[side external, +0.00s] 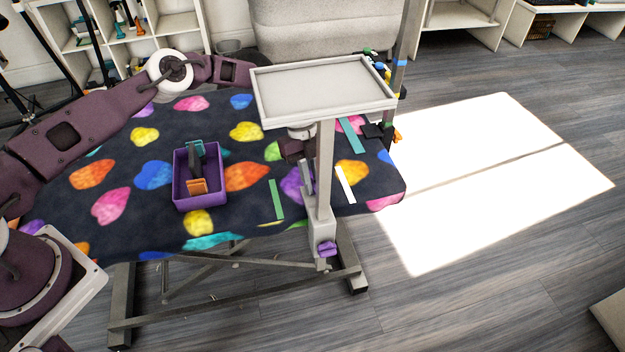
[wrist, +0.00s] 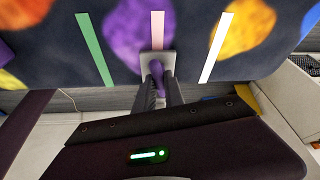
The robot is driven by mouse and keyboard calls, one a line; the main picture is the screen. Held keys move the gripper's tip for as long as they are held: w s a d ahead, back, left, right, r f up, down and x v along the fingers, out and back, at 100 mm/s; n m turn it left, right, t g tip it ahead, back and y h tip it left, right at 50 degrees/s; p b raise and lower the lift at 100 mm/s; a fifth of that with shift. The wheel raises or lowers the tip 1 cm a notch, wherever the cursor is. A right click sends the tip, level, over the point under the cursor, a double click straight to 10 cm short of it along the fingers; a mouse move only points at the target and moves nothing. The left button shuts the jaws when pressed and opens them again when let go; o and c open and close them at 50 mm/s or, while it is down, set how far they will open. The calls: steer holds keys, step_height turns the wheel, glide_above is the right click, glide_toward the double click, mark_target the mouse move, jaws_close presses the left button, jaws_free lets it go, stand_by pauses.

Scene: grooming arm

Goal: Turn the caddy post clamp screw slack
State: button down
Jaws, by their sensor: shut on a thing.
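The caddy post (side external: 325,165) stands upright at the table's near right edge. A grey tray (side external: 325,88) sits on top and a grey clamp block (side external: 318,225) is at its foot. A purple knob (side external: 327,249) shows low on the clamp in the side view. My gripper (side external: 307,178) is beside the post with its fingers pointing down; the post hides part of it. In the wrist view my gripper (wrist: 160,92) is shut on a purple clamp screw (wrist: 156,72), which stands in front of a grey plate (wrist: 143,62). The contact is hidden in the side view.
A purple bin (side external: 200,201) with tools stands on the patterned table (side external: 110,170). A green strip (side external: 276,199) and a white strip (side external: 345,184) lie near the post. A teal strip (side external: 351,136) and small dark items lie behind. Open floor is at right.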

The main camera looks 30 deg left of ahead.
mark_target(303, 187)
steer(key=n+t, duration=0.1)
steer(key=n, duration=0.1)
steer(key=n+t, duration=0.1)
steer(key=n, duration=0.2)
steer(key=shift+n+h, duration=0.3)
steer(key=c, duration=1.3)
jaws_free()
steer(key=v, duration=0.8)
